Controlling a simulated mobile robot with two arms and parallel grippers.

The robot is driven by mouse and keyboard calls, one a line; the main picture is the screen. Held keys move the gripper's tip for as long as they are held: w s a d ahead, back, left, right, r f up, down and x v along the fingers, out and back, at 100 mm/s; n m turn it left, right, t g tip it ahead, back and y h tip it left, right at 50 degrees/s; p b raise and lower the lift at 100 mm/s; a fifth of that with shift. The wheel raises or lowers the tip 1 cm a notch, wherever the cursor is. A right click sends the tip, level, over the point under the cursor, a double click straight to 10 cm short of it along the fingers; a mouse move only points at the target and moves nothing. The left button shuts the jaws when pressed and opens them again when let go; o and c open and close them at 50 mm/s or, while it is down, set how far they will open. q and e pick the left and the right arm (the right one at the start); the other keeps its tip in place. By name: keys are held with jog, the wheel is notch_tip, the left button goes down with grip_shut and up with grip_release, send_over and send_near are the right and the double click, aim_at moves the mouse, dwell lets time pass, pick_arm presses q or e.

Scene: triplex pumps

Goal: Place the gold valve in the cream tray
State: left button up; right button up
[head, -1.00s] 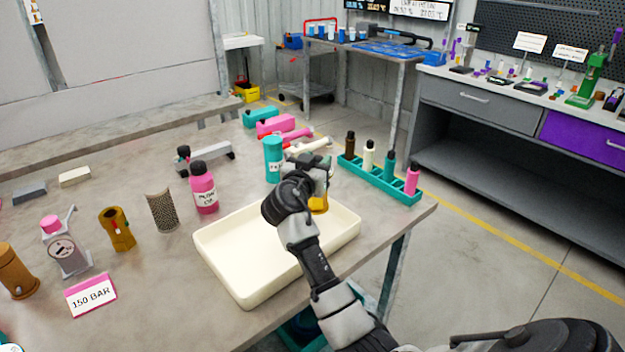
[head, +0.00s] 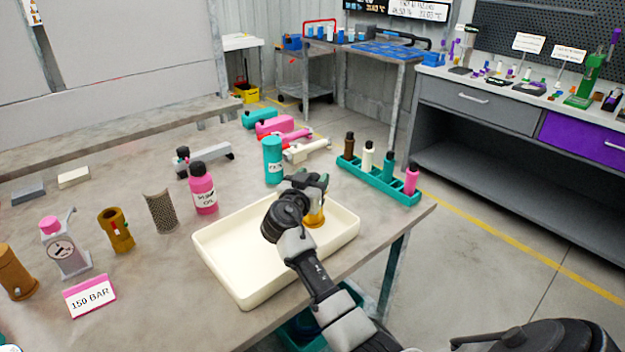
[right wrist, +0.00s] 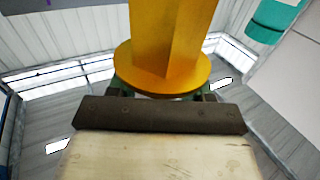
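The gold valve (head: 314,216) is at the right end of the cream tray (head: 225,272), in the head view. My right gripper (head: 312,186) is shut on it from above, and its upper part is hidden by the gripper. The valve's lower end is within the tray's outline; I cannot tell whether it touches the tray floor. In the right wrist view the gold valve (right wrist: 172,45) shows large, with a round flange close to the fingers. The rest of the tray looks empty. My left gripper is not in view.
A teal rack (head: 378,182) with several small bottles stands right behind the tray. A pink oil bottle (head: 203,190) and a teal cylinder (head: 272,160) stand behind it. A mesh cylinder (head: 161,212), brown-gold part (head: 117,230) and 150 BAR sign (head: 89,296) are to the left.

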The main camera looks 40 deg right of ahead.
jog(key=shift+o, duration=0.7)
jog(key=shift+r+p, duration=0.3)
jog(key=shift+p, duration=0.05)
jog(key=b+v, duration=0.1)
jog(key=v, duration=0.6)
jog(key=shift+s+a+f+b, duration=0.15)
jog(key=shift+s+a+b, duration=0.1)
jog(key=shift+b, duration=0.1)
jog(key=shift+w, duration=0.1)
